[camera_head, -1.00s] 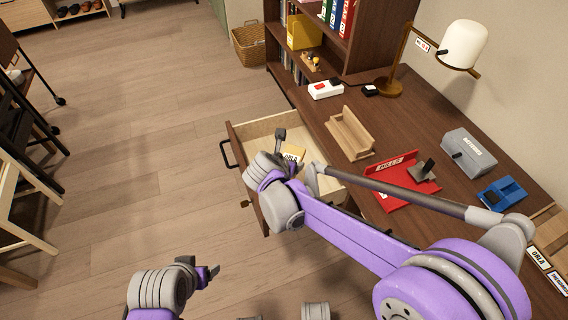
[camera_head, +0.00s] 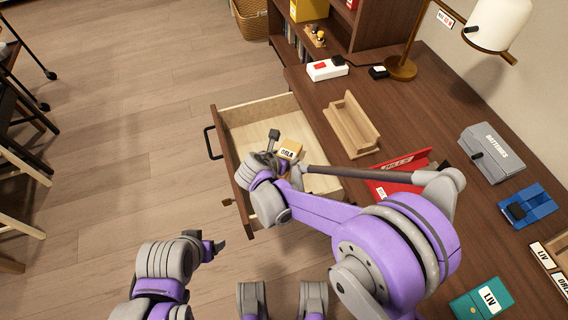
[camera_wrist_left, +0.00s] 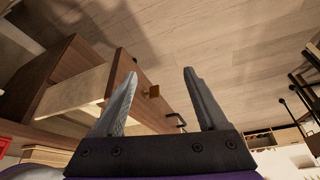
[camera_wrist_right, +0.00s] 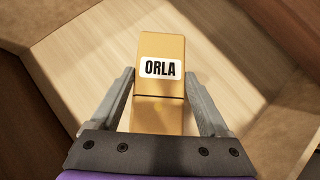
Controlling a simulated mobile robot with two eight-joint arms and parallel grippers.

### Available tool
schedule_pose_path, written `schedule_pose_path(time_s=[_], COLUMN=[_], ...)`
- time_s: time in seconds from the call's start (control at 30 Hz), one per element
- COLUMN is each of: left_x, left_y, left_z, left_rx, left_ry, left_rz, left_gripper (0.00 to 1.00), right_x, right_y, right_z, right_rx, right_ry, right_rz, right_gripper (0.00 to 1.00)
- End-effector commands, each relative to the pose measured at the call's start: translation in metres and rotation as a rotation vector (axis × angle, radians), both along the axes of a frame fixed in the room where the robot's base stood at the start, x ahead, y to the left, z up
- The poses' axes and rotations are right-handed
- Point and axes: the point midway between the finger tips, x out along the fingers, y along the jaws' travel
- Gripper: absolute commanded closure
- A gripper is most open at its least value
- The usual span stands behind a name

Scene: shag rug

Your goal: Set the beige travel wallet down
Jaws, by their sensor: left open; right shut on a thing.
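The beige travel wallet (camera_head: 291,148), a tan block with an ORLA label, is held in my right gripper (camera_head: 284,152) over the open drawer. In the right wrist view the wallet (camera_wrist_right: 160,47) stands between the two fingers, its label facing the camera and its far end over the pale drawer floor. I cannot tell whether it touches the floor. The open drawer (camera_head: 233,163) has a dark front and a pale, otherwise bare inside. My left gripper (camera_head: 217,250) is open and empty, low in front of the drawer; its spread fingers show in the left wrist view (camera_wrist_left: 160,75).
The desk holds a wooden holder (camera_head: 352,126), a red tray (camera_head: 397,180), a grey BATTERIES box (camera_head: 490,153), a blue item (camera_head: 527,206), a teal LIV item (camera_head: 482,299) and a lamp (camera_head: 402,68). A wicker basket (camera_head: 250,20) stands behind.

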Motion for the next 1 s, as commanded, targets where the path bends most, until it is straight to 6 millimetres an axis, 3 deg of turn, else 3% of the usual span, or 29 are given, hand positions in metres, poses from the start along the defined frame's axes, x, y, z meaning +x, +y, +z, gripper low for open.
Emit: schedule_pose_path(time_s=[0.4,0.77,0.8,0.9,1.0], left_x=[0.002,0.002,0.002,0.002,0.002], left_y=[0.000,0.000,0.000,0.000,0.000], left_z=[-0.015,-0.018,-0.017,-0.017,-0.017], left_rx=[0.000,0.000,0.000,0.000,0.000], left_ry=[0.005,0.006,0.006,0.006,0.006], left_rz=[0.000,0.000,0.000,0.000,0.000], left_gripper=[0.25,0.25,0.25,0.25,0.25], right_x=[0.001,0.000,0.000,0.000,0.000], right_y=[0.000,0.000,0.000,0.000,0.000], right_z=[-0.046,-0.049,-0.049,-0.048,-0.048], right_rx=[-0.001,0.000,0.000,0.000,0.000], right_ry=[0.000,0.000,0.000,0.000,0.000], right_rz=[-0.001,0.000,0.000,0.000,0.000], right_gripper=[0.81,0.81,0.15,0.00,0.00])
